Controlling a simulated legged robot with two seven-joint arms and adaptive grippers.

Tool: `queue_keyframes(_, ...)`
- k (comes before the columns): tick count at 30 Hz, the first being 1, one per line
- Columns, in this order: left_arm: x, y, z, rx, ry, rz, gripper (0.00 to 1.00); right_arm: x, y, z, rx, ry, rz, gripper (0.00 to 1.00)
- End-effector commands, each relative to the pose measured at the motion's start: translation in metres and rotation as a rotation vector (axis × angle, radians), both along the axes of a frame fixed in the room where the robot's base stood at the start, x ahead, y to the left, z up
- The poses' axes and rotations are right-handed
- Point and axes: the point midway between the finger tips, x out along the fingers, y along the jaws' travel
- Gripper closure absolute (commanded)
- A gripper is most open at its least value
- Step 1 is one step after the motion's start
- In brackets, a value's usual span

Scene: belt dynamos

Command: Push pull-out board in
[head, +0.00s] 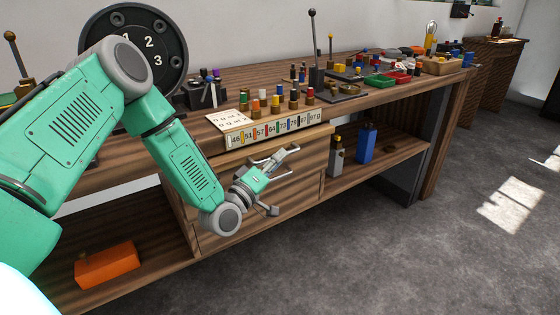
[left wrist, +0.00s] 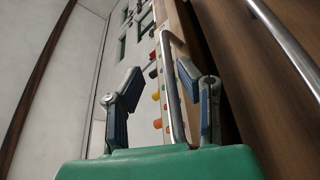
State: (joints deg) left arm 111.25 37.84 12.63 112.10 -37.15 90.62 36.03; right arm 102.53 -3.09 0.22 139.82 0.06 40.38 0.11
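The pull-out board (head: 322,139) appears to be the wooden ledge under the numbered strip, at the upper part of the desk's drawer unit; how far it sticks out is hard to tell. A metal bar handle (left wrist: 169,85) runs between the fingers in the left wrist view. My left gripper (head: 282,182) is open in front of the drawer unit, fingers spread one above the other. It also shows in the left wrist view (left wrist: 160,82), with a finger on each side of the bar; contact is not clear. My right gripper is not in view.
A numbered strip (head: 273,131) and several coloured pegs stand above the drawers. A second bar handle (left wrist: 285,45) shows on the wood in the left wrist view. An orange box (head: 107,265) lies on the lower left shelf. Floor to the right is clear.

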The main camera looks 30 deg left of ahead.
Motion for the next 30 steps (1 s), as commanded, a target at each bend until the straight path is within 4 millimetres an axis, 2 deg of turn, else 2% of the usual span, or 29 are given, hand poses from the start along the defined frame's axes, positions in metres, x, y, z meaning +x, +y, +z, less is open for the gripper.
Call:
queue_keyframes(11, 0.006, -0.003, 0.003, 0.004, 0.001, 0.001, 0.69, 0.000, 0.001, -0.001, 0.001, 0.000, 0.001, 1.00)
queue_keyframes(14, 0.006, -0.005, 0.004, 0.007, 0.000, 0.001, 1.00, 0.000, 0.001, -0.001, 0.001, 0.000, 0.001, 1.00)
queue_keyframes(22, 0.008, 0.001, 0.001, 0.002, 0.003, -0.003, 1.00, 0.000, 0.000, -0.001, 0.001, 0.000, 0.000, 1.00)
queue_keyframes(30, 0.026, 0.043, 0.000, 0.003, 0.003, 0.004, 1.00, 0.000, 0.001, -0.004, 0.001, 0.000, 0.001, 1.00)
